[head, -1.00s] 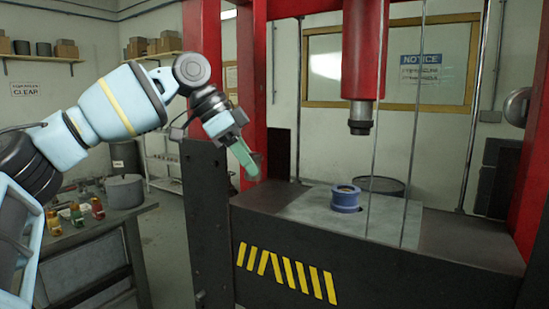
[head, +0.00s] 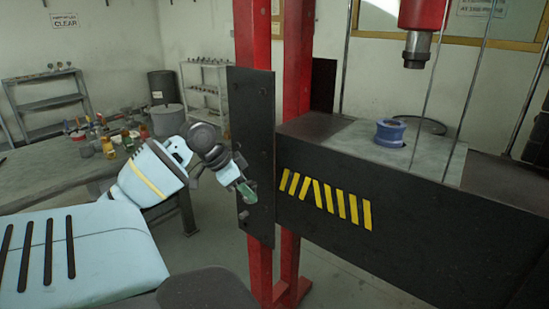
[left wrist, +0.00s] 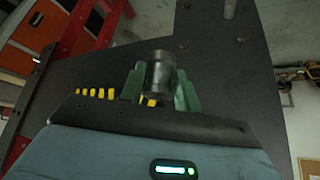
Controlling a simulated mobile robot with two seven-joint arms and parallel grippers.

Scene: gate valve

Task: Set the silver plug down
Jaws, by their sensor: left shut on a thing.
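My left gripper (head: 246,190) is at the middle of the head view, in front of the press's dark side plate. In the left wrist view, its green fingers (left wrist: 160,92) are shut on the silver plug (left wrist: 160,73), a short grey metal cylinder. The plug's lower part is hidden between the fingers. In the head view the plug is too small to make out clearly. My right gripper is not in view.
A grey workbench (head: 50,172) with several small brass and coloured parts and a grey pot (head: 167,120) stands at the left. The press bed (head: 345,145) carries a blue ring (head: 390,133) under the red press ram (head: 420,30). The dark side plate (head: 252,110) stands close behind my left gripper.

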